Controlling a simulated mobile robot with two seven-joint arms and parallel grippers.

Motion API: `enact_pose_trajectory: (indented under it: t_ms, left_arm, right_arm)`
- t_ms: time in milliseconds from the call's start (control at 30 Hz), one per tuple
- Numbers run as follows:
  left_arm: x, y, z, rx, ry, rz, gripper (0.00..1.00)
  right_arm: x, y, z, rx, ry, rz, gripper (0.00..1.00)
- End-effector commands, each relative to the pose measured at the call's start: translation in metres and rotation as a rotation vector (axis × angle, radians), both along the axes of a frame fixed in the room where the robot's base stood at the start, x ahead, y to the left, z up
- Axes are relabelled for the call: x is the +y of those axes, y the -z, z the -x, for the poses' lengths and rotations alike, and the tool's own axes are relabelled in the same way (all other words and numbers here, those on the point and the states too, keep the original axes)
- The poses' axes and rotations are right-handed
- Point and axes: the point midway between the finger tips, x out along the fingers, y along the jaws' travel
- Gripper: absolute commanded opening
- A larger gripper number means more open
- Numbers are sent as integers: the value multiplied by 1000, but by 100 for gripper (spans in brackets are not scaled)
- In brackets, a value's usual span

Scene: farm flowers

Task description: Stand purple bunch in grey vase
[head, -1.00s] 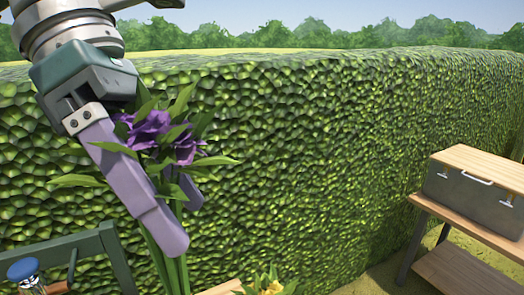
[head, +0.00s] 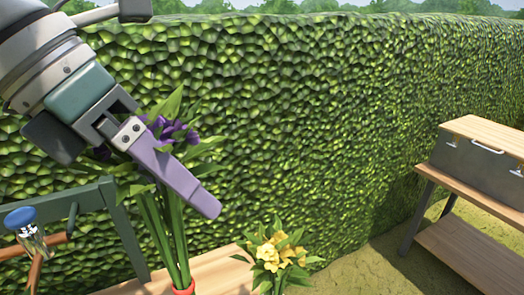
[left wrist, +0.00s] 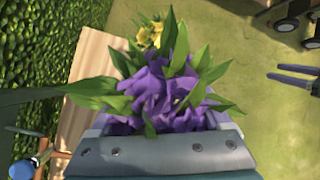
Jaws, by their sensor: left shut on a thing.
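The purple bunch (head: 172,131) has purple blooms, green leaves and long green stems. It stands nearly upright in the head view with a red band (head: 183,289) low on the stems, at the bottom edge. My left gripper (head: 195,192) is shut on the bunch just below its blooms, and its near finger hides part of it. In the left wrist view the purple blooms (left wrist: 165,95) fill the middle, in front of the jaw. The stem ends are out of view. I cannot make out the grey vase in any view.
Yellow flowers (head: 276,252) stand by a wooden bench top (head: 222,272). A hedge (head: 300,110) runs behind. A grey box (head: 470,160) sits on a table at right.

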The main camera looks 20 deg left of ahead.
Motion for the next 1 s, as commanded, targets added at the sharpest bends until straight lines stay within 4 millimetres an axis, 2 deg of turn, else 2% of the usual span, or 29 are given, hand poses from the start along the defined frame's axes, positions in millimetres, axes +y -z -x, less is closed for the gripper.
enact_pose_trajectory:
  t_ms: [33,367,1000]
  left_arm:
    - [0,8,0,-1,0,1,0]
    - [0,37,0,0,0,0,0]
    - [0,95,0,-1,1,0,0]
  right_arm:
    - [0,6,0,0,0,0,50]
    - [0,26,0,-1,0,0,50]
    - [0,83,0,-1,-1,1,50]
